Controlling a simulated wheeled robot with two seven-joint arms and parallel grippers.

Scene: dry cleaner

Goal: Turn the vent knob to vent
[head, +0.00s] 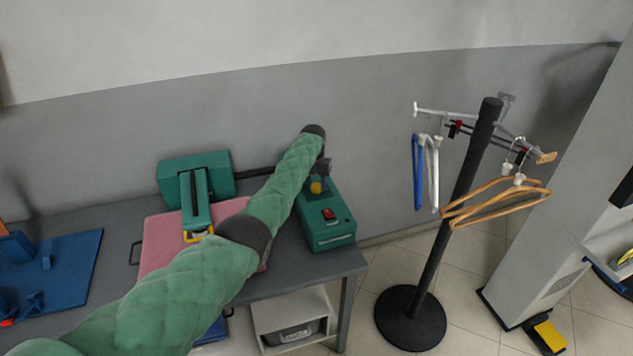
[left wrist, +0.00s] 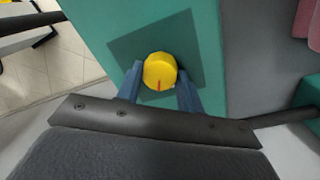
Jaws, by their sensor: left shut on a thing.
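The vent knob (left wrist: 160,70) is a round yellow knob with a red pointer mark, on a dark square patch of a green box. In the left wrist view, the red mark points toward my gripper's palm. My left gripper (left wrist: 160,85) has its blue fingers on either side of the knob, shut on it. In the head view the knob (head: 316,187) shows small on top of the green box (head: 328,226), with my left gripper (head: 320,172) at it. Any vent label cannot be made out. My right gripper is not in view.
The box stands at the right end of a grey table (head: 342,261), beside a pink board (head: 165,238) with a green press (head: 196,175). A blue mat (head: 75,262) lies at left. A black stand (head: 430,255) with hangers stands right of the table.

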